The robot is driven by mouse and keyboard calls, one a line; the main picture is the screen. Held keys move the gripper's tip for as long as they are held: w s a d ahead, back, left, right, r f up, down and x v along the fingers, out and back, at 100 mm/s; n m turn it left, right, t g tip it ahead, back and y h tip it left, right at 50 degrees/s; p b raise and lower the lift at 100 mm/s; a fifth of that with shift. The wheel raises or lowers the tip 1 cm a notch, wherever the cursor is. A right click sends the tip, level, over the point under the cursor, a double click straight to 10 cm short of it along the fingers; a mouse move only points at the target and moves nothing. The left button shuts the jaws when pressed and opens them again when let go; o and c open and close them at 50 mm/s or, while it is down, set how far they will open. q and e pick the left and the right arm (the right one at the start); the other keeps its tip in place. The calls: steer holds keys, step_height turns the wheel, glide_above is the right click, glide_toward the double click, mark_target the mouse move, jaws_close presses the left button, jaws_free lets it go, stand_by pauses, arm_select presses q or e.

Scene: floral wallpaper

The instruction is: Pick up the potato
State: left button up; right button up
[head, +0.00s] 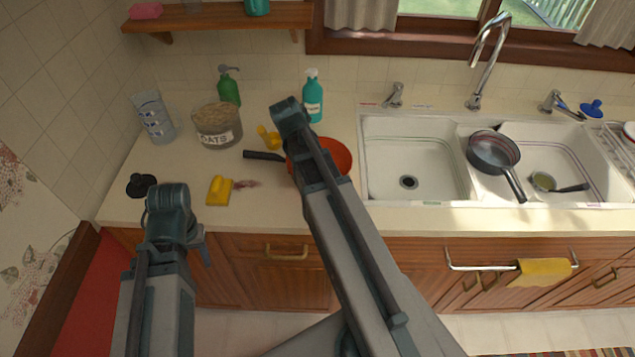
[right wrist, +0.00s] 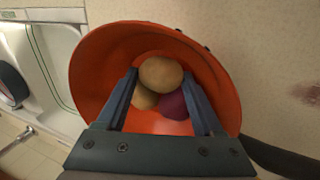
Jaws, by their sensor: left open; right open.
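A tan, rounded potato (right wrist: 161,74) lies on top of a small pile in the red-orange pan (right wrist: 97,65), seen in the right wrist view. A yellowish item (right wrist: 144,99) and a purple item (right wrist: 173,105) lie under it, partly hidden. My right gripper (right wrist: 159,84) is open, with its fingers on either side of the potato; whether they touch it I cannot tell. In the head view the pan (head: 334,152) is on the counter, partly covered by my right arm, and its contents are hidden. My left gripper (head: 203,246) is open and empty in front of the counter.
A yellow sponge-like object (head: 219,191), a brown stain, an oats jar (head: 217,126), a green bottle (head: 229,90) and a teal bottle (head: 312,100) stand left of or behind the pan. The sink (head: 407,160) is to its right, with a grey pan (head: 493,152).

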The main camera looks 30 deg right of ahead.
steer(key=shift+s, duration=0.15)
steer(key=shift+s+f, duration=0.1)
steer(key=c, duration=1.1)
steer(key=shift+o, duration=0.2)
steer(key=shift+d+r+p, duration=0.1)
steer(key=shift+r+p, duration=0.55)
steer(key=r+p, duration=0.9)
steer(key=shift+w, duration=0.2)
step_height(320, 180, down, 4)
steer(key=b, duration=0.4)
steer(key=shift+f, duration=0.1)
